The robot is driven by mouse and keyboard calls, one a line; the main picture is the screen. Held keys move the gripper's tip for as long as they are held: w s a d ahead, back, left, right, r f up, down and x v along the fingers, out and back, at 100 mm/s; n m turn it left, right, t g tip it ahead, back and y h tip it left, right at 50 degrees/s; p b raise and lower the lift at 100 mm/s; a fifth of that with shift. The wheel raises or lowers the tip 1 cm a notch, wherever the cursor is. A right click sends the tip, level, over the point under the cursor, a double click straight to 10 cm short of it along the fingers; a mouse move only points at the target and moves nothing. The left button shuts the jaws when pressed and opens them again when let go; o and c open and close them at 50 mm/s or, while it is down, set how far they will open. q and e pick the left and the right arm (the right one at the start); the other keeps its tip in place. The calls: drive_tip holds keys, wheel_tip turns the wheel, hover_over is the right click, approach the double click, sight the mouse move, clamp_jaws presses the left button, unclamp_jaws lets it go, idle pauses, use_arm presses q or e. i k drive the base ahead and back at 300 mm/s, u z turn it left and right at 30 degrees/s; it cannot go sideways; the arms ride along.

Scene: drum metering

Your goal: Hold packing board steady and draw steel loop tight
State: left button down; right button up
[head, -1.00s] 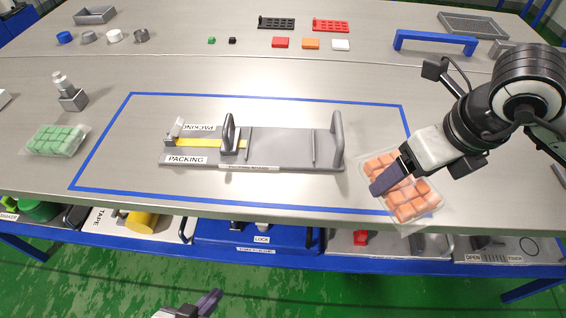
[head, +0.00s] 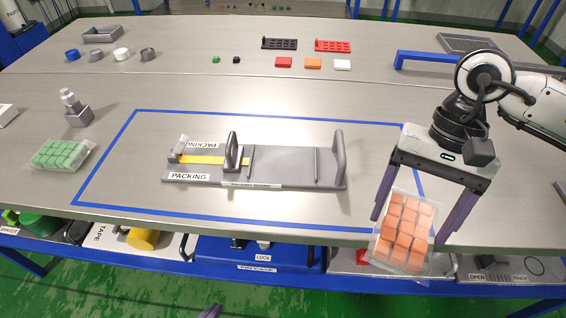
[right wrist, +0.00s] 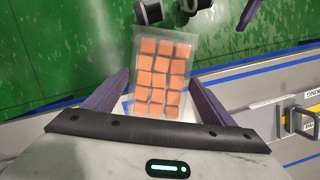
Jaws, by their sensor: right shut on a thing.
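The grey packing board (head: 285,170) lies flat inside a blue outline on the bench. Two grey upright loops stand on it: a steel loop (head: 231,151) by the yellow strip (head: 203,159), and a larger one (head: 338,160) at the right end. My right gripper (head: 410,226) is right of the board, with its fingers on both sides of a clear pack of orange cubes (head: 402,234). The pack also shows between the fingers in the right wrist view (right wrist: 160,72). Only a fingertip of my left gripper (head: 212,312) shows at the bottom edge, its opening hidden.
A green cube pack (head: 62,154) lies at the left beside a small grey stand (head: 76,113). A blue bracket (head: 450,54) stands at the back right. Trays with labels sit on a blue shelf below the bench's front edge. Bench around the board is clear.

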sight(282, 164)
drive_tip(key=z, duration=2.4)
drive_tip(key=k, duration=1.5)
drive_tip(key=u, duration=2.15)
drive_tip(key=i, duration=0.95)
